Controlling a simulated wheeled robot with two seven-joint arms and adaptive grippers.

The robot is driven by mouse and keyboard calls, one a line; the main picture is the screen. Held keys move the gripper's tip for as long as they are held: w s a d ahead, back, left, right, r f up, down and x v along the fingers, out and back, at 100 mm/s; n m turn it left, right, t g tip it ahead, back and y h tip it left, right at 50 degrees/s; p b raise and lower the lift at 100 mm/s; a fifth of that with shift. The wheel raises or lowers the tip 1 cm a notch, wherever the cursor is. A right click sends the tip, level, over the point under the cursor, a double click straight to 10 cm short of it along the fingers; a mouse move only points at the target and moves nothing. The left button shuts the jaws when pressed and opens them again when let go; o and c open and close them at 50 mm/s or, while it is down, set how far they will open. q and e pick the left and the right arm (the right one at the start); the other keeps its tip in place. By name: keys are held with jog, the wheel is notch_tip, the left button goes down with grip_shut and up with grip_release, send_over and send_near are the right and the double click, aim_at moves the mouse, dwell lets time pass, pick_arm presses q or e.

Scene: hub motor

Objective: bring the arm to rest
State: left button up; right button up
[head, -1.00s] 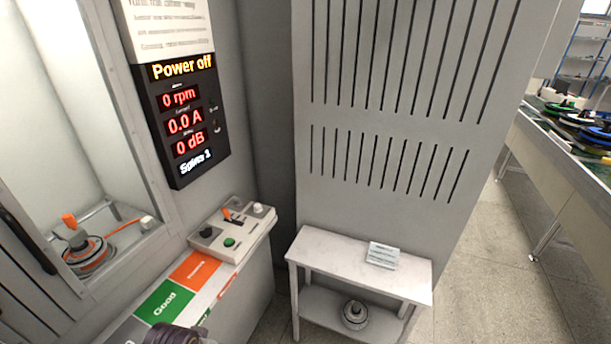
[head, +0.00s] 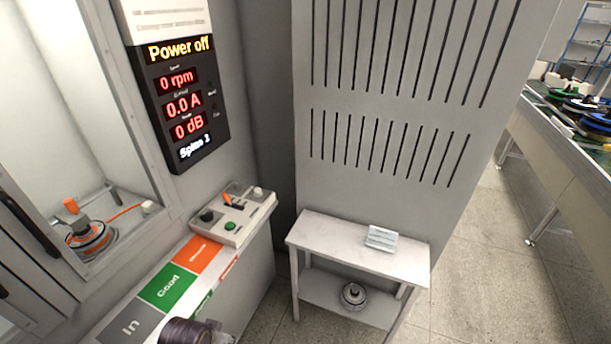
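Neither of my grippers can be made out in the head view. A dark, ribbed rounded part (head: 186,333) with a grey piece beside it shows at the bottom edge, over the front of the labelled shelf. It is cut off by the frame, and I cannot tell whether it belongs to my arm. A hub motor (head: 88,240) with an orange clamp and orange cable sits inside the test cabinet at the left. The display (head: 182,105) reads "Power off", 0 rpm, 0.0 A and 0 dB.
A control box (head: 232,218) with a lever and a green button stands beside the orange, green "Good" and grey "In" fields. A small white table (head: 340,245) bears a sign (head: 381,238); a round motor (head: 353,295) lies on its lower shelf. Open floor (head: 480,260) lies to the right.

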pick_arm(q)
jog(key=s+f+g, duration=0.1)
jog(key=s+f, duration=0.2)
jog(key=f, duration=1.2)
jog(key=s+f, duration=0.3)
jog(key=f, duration=1.2)
jog(key=s+a+f, duration=0.2)
jog(key=s+f, duration=0.6)
jog(key=s, duration=0.2)
jog(key=s+a+f+g, duration=0.1)
jog(key=s+a+f, duration=0.1)
jog(key=s+f, duration=0.7)
jog(key=shift+s+a, duration=0.2)
jog(key=shift+s, duration=0.4)
jog(key=shift+s, duration=0.1)
